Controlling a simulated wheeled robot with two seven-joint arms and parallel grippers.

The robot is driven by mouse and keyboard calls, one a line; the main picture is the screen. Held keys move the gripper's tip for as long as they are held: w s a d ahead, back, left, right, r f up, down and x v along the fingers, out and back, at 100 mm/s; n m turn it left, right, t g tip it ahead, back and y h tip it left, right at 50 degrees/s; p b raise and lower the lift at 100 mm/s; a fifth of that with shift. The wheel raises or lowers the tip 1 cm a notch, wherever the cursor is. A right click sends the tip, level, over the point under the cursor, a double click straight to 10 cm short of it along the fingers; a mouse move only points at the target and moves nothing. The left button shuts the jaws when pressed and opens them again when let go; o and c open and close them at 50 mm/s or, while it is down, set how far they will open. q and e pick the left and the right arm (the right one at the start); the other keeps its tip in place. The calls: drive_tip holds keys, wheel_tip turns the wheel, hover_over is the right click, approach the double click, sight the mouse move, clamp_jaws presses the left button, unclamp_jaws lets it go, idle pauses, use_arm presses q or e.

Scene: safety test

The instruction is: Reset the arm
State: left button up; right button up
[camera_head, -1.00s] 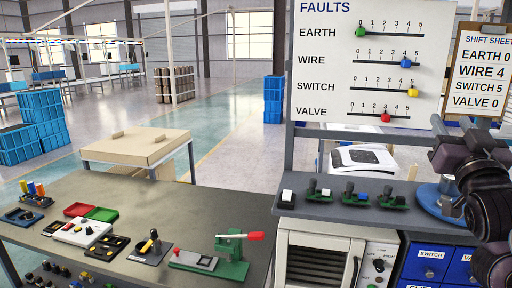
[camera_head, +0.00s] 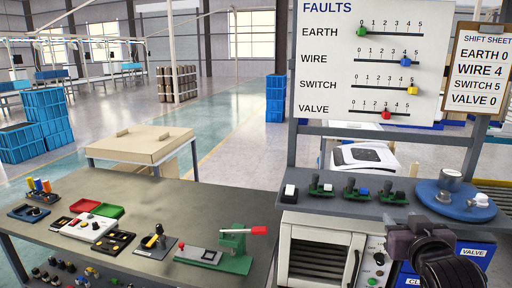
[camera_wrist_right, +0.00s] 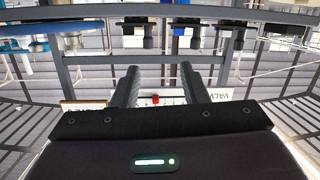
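My right arm (camera_head: 455,272) is at the lower right of the head view, in front of the cabinet. My right gripper (camera_wrist_right: 163,72) shows in the wrist view with its two dark fingers apart and nothing between them. Beyond the fingers, part of the fault board (camera_wrist_right: 175,98) shows upside down with its red knob (camera_wrist_right: 155,98). My left gripper is not in view. A green lever device (camera_head: 236,262) with a red-tipped handle (camera_head: 259,230) stands at the right end of the workbench, its handle pointing right. No gripper touches it.
The fault board (camera_head: 330,75) has four sliders; the valve knob (camera_head: 386,114) is near 3. The shift sheet (camera_head: 483,75) reads VALVE 0. Switches and a blue round base (camera_head: 430,200) stand on the shelf. The workbench (camera_head: 150,195) has clear room at its back.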

drive_tip(key=s+a+f+n+g+y, duration=0.1)
drive_tip(key=s+a+f+g, duration=0.1)
drive_tip(key=f, duration=0.4)
drive_tip(key=s+a+f+g, duration=0.2)
drive_tip(key=s+f, duration=0.1)
drive_tip(key=f, duration=0.3)
drive_tip(key=s+a+f+n+g+y, duration=0.1)
drive_tip(key=s+a+f+g, duration=0.3)
drive_tip(key=s+f, duration=0.5)
drive_tip(key=s+a+f+n+g+y, duration=0.1)
drive_tip(key=s+a+f+g, duration=0.35)
drive_tip(key=s+f, duration=0.4)
wheel_tip(320, 180, down, 28)
drive_tip(key=s+d+g, duration=0.1)
drive_tip(key=s, duration=0.1)
drive_tip(key=s+d+f, duration=0.2)
drive_tip(key=s+f, duration=0.7)
drive_tip(key=s, duration=0.1)
drive_tip(key=s+d+f+g+b, duration=0.1)
drive_tip(key=s+f, duration=0.9)
drive_tip(key=shift+s+d+f, duration=0.2)
drive_tip(key=shift+d+f, duration=0.1)
drive_tip(key=shift+d, duration=0.1)
